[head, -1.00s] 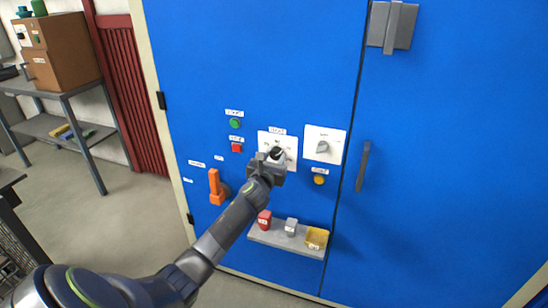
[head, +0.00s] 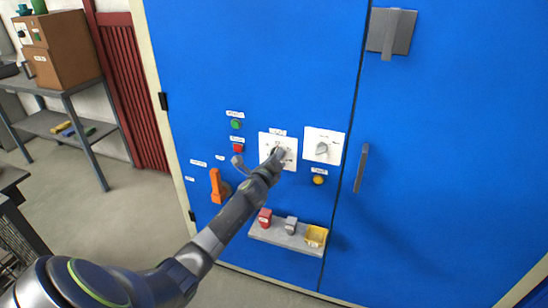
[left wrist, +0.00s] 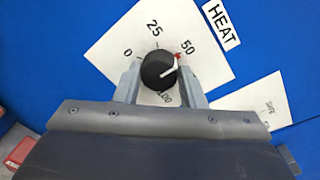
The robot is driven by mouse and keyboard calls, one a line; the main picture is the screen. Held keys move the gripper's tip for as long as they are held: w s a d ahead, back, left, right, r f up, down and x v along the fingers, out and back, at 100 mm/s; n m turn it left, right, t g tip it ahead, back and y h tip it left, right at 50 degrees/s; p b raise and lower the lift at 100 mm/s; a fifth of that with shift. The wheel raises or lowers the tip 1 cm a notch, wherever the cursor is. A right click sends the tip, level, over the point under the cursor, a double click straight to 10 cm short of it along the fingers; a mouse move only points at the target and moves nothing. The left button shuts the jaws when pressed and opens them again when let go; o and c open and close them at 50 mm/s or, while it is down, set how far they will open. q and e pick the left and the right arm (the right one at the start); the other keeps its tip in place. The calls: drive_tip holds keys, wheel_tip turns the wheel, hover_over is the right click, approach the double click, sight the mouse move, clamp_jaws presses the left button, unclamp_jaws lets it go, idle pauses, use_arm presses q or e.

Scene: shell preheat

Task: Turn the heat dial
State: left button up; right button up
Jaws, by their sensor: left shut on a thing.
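The heat dial is a round black knob (left wrist: 157,70) with a white pointer line, on a white plate marked 0, 25, 50 and 100, beside a HEAT label (left wrist: 222,24). Its pointer lies towards a small red mark near 50. My left gripper (left wrist: 161,82) is shut on the knob, one finger on each side. In the head view, the dial's plate (head: 290,142) is partly covered by my left gripper (head: 277,156), which is rolled over at a slant. My right gripper is not in view.
A second white plate with a grey knob (head: 321,149) is just right. Green (head: 236,124) and red (head: 238,148) buttons, an orange handle (head: 215,185) and a yellow button (head: 318,180) are nearby. A shelf (head: 284,240) with small items juts out below.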

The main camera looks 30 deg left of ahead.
use_arm(q)
drive_tip(key=shift+a+f+n+t+h+b, duration=0.2)
drive_tip(key=shift+n+b, duration=1.15)
drive_tip(key=shift+n, duration=2.45)
drive_tip(key=shift+d+n+t+h+b, duration=0.25)
drive_tip(key=shift+n+b, duration=1.05)
drive_tip(key=shift+n, duration=2.5)
drive_tip(key=shift+a+f+n+t+h+b, duration=0.1)
drive_tip(key=shift+a+n+h+b, duration=0.2)
drive_tip(key=shift+n+b, duration=2.3)
drive_tip(key=n+p, duration=0.2)
drive_tip(key=n, duration=0.1)
drive_tip(key=shift+d, duration=0.1)
drive_tip(key=o, duration=1)
drive_tip(key=shift+r, duration=0.1)
drive_tip(key=shift+s, duration=0.1)
